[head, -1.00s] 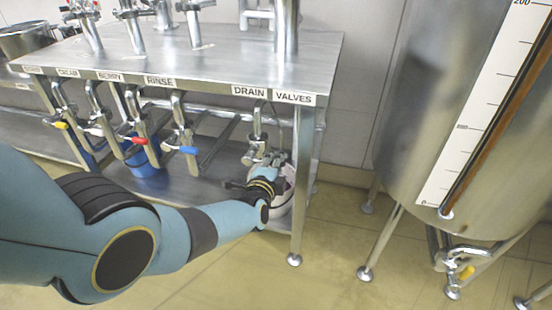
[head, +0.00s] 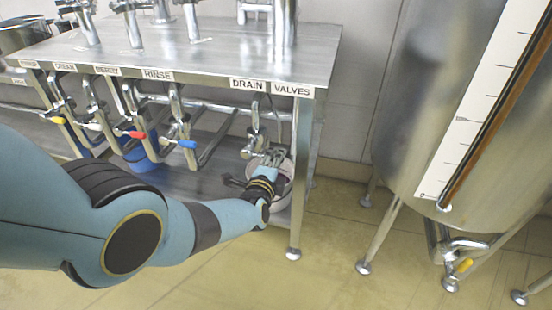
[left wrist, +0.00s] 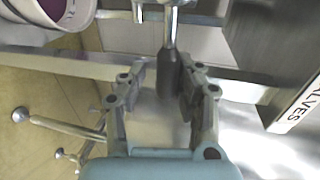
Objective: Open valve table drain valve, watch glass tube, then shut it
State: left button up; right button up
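The drain valve (head: 255,139) hangs under the table edge below the "DRAIN VALVES" labels. My left gripper (head: 274,155) is just below and right of it in the head view, fingers pointing up. In the left wrist view, a dark-gripped valve lever (left wrist: 168,72) on a metal stem comes down between the open fingers of the left gripper (left wrist: 160,90). The lever is close to the right finger; contact is unclear. A gap shows at the left finger. The glass tube (head: 507,85), brown inside, runs beside a white scale on the steel tank at right. My right gripper is out of view.
A white bucket (head: 285,178) with purplish contents stands below the drain valve; it also shows in the left wrist view (left wrist: 80,14). Valves with yellow, red and blue handles line the table's (head: 225,62) front. A blue bucket (head: 140,156) is farther left. A table leg (head: 299,190) stands right of my gripper.

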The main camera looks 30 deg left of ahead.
pick_arm(q)
jog(key=shift+o, duration=0.9)
jog(key=shift+w+a+r, duration=0.1)
jog(key=shift+w, duration=0.05)
jog(key=v, duration=1.2)
